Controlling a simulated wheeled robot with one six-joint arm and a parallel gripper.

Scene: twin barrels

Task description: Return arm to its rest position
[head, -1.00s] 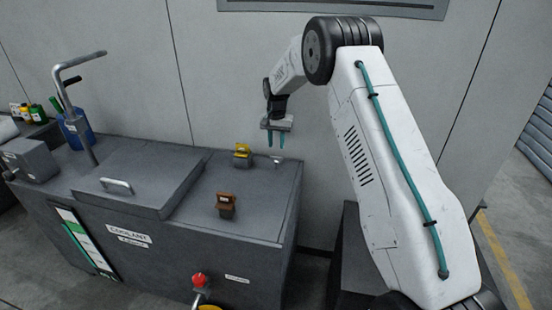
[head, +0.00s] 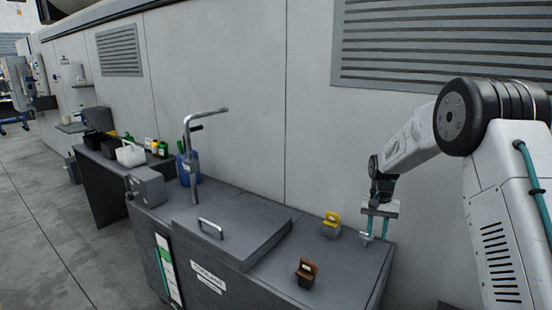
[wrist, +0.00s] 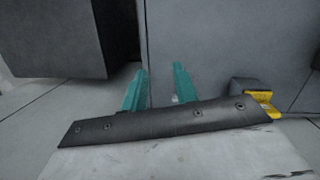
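My white arm (head: 500,215) stands at the right of the head view, bent at its dark elbow joint. It reaches left and down to my gripper (head: 375,236), beside the right rear corner of the coolant tank (head: 235,258). Its two teal fingers point down and are apart, with nothing seen between them. In the wrist view, my gripper (wrist: 160,68) also shows open, its fingers partly hidden by a dark bracket.
On the tank lid are a yellow-handled block (head: 331,225), close left of my gripper, and a brown-handled block (head: 307,272). A bent grey pipe (head: 191,150) and a blue container (head: 188,170) stand farther left. The wall (head: 320,120) rises behind the arm.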

